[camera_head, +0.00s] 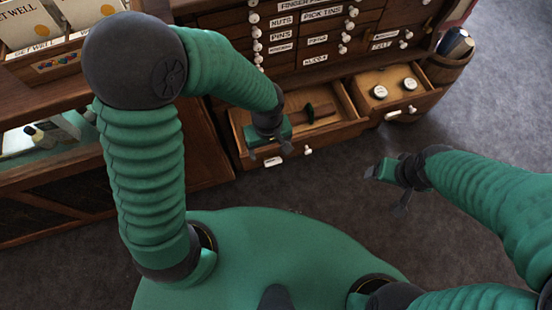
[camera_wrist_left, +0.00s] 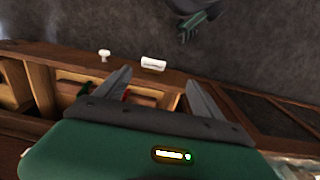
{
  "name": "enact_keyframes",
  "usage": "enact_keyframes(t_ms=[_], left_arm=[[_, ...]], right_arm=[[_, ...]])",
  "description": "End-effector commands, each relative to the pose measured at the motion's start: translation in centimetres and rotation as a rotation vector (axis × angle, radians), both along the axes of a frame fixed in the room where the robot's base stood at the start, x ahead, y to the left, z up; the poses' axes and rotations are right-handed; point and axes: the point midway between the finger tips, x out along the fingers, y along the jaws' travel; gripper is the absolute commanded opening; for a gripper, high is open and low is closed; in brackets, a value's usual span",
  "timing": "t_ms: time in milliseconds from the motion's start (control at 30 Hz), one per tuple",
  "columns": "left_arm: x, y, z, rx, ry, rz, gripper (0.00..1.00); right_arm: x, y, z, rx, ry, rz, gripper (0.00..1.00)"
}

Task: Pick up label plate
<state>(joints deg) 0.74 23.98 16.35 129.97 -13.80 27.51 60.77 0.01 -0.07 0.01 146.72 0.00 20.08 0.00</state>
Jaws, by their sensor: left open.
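A small white label plate (camera_head: 273,161) is at the front of the open left drawer (camera_head: 343,128). In the left wrist view it (camera_wrist_left: 153,64) shows pale between and just beyond my left fingertips, apart from both. Whether it is fixed to the drawer front or loose I cannot tell. My left gripper (camera_head: 270,150) is open and empty, pointing down over the drawer's front edge. It also shows in the left wrist view (camera_wrist_left: 160,78), fingers spread. My right gripper (camera_head: 388,187) hangs over the floor to the right, away from the plate; its jaw opening is unclear.
A white knob (camera_head: 307,150) sits beside the plate. Inside the left drawer lies a dark tool (camera_head: 318,113). A second open drawer (camera_head: 425,97) holds two round pale-topped items. Closed labelled drawers rise behind. The grey carpet (camera_head: 490,110) on the right is clear.

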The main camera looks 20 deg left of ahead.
Motion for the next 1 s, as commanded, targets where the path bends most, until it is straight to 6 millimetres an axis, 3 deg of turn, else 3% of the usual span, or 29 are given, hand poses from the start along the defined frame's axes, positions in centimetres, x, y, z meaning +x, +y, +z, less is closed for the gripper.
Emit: enact_keyframes(t_ms=[33,133,367,600,900,1000], left_arm=[[0.0,-0.2,-2.0,0.0,0.005,-0.002,0.78],[0.1,-0.4,-4.5,0.005,0.006,-0.003,0.78],[0.3,-0.6,-7.2,0.006,0.0,-0.003,0.78],[1.4,-0.4,-11.4,0.003,0.002,-0.003,0.78],[1.4,-0.5,-11.9,0.005,0.0,-0.003,0.78],[1.4,-0.5,-11.9,0.005,0.0,-0.004,0.65]], right_arm=[[0.0,0.0,-1.0,0.0,0.0,0.0,0.77],[0.0,0.0,-2.0,0.0,0.0,0.001,0.77],[0.0,0.0,-2.8,0.0,0.0,0.0,0.77],[0.1,0.0,-4.7,0.0,0.0,0.0,0.77],[0.1,0.0,-4.7,0.0,0.0,0.0,0.77],[0.1,0.0,-4.7,0.0,0.0,0.0,0.77]])
